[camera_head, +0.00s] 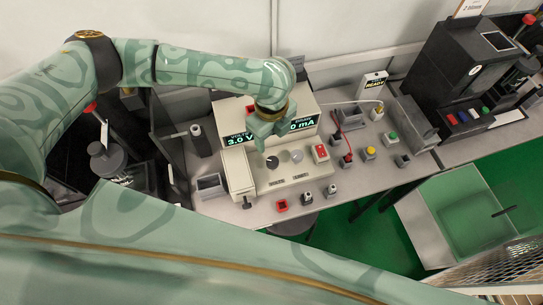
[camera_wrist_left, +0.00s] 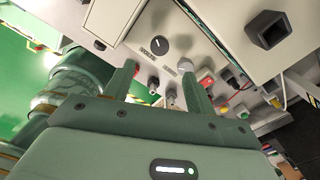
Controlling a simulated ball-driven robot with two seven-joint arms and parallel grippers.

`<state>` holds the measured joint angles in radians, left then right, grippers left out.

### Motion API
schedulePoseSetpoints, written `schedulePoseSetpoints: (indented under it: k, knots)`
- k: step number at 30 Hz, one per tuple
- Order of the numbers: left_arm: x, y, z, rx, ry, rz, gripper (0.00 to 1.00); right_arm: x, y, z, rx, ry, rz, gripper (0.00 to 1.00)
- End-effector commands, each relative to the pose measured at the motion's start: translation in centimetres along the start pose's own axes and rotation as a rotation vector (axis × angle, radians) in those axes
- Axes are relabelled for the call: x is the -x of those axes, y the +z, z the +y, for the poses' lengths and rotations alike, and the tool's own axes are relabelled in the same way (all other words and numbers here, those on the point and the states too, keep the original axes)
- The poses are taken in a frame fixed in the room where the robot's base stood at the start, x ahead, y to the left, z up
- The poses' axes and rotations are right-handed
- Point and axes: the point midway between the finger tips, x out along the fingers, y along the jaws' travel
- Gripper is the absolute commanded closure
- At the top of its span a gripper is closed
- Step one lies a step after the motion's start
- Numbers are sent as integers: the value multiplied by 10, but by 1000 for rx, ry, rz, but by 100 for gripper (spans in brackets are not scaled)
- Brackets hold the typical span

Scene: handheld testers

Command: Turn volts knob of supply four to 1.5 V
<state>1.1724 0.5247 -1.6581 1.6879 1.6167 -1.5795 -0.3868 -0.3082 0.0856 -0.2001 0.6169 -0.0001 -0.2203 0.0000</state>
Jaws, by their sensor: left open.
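The power supply is a cream box (camera_head: 240,175) on the grey bench. Its dark display (camera_head: 238,140) reads 3.0 V at the left and ends in 0 mA at the right, partly covered by my gripper. A dark round knob (camera_head: 272,162) and a light grey knob (camera_head: 296,156) sit on its sloped panel. Both show in the wrist view, the dark knob (camera_wrist_left: 158,43) with a pale pointer mark and the grey knob (camera_wrist_left: 185,64). My left gripper (camera_head: 268,130) hangs over the display, above the knobs. Its fingers are apart and empty. My right gripper is not seen.
A red switch block (camera_head: 320,153) is right of the grey knob. Several small jacks and buttons (camera_head: 370,153) stand on the bench. A black machine (camera_head: 463,75) is at the right, and a white-edged bin (camera_head: 425,225) stands below.

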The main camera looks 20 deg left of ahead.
Motion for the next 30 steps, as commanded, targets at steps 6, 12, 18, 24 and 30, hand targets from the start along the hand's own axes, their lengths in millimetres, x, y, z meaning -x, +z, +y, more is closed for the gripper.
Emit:
schedulePoseSetpoints:
  k: [6,12,18,24,30]
  knots:
    - [-63,-1,1,1,4,1,44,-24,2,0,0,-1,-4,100]
    - [-100,0,0,-1,1,0,44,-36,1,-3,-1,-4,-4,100]
    - [-114,-1,0,0,0,0,44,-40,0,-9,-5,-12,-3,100]
    - [-114,-1,0,-1,-1,0,44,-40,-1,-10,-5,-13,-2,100]
    - [-114,-1,0,-1,-1,0,78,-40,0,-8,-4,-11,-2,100]
